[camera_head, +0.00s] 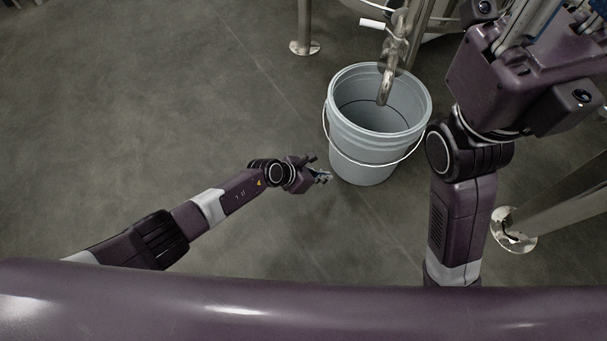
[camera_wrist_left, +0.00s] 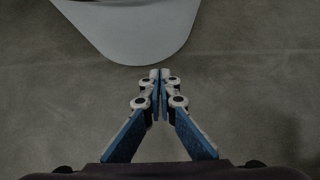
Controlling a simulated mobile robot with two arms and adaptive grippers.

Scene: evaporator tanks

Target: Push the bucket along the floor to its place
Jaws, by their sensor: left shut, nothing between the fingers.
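A light grey bucket (camera_head: 365,160) with a thin wire handle stands upright on the floor, under a metal spout. It looks empty where I can see inside. My left gripper (camera_head: 322,176) is low beside the bucket's left front side, close to its lower wall. In the left wrist view the left fingertips (camera_wrist_left: 160,73) are together with nothing between them, and the bucket (camera_wrist_left: 140,30) lies just ahead, slightly left. I cannot tell whether they touch. My right arm rises at the right; its gripper (camera_head: 545,15) is partly cut off at the upper right corner.
A metal spout pipe (camera_head: 386,85) with a white-handled valve (camera_head: 373,24) hangs over the bucket's opening. Metal legs with round feet stand behind it (camera_head: 304,46) and at the right (camera_head: 513,230). The floor (camera_head: 150,110) to the left is clear.

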